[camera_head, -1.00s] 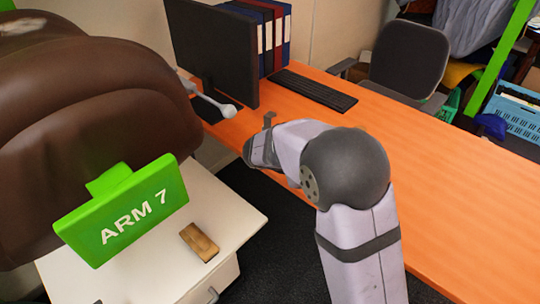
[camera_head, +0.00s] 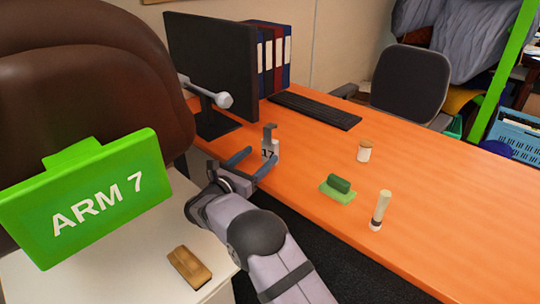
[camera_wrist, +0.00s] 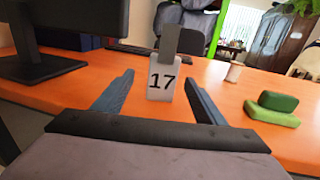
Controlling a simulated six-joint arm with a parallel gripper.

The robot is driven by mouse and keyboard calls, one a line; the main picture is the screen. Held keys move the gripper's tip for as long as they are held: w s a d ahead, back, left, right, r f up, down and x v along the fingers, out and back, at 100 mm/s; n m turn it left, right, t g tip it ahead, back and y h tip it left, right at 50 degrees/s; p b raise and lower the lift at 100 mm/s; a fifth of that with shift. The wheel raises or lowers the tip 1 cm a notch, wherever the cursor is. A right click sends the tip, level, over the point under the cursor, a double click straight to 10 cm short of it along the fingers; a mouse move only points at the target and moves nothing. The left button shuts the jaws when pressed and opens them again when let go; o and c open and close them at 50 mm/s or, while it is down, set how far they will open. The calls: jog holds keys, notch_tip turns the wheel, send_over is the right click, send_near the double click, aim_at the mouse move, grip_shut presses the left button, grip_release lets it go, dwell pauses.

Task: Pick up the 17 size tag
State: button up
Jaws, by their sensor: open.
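The 17 size tag (camera_head: 270,148) stands upright on the orange desk near its front edge. It is a white block with a black "17" and a grey upright tab on top. In the wrist view the tag (camera_wrist: 162,78) stands centred just beyond and between my fingertips. My gripper (camera_head: 252,160) is open and empty, with its two blue fingers pointing at the tag, one on each side; the fingers also show in the wrist view (camera_wrist: 162,92). I cannot tell whether the fingertips overlap the tag in depth.
The monitor (camera_head: 212,65) and keyboard (camera_head: 315,110) are behind the tag. A green block on a pad (camera_head: 338,188), a lidded jar (camera_head: 364,151) and a pale cylinder (camera_head: 380,210) stand to the right.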

aim_at(268, 150)
jog(key=shift+d+x, duration=0.2)
jog(key=shift+x, duration=3)
jog(key=shift+s+r, duration=0.1)
jog(key=shift+s, duration=0.05)
jog(key=c, duration=1.2)
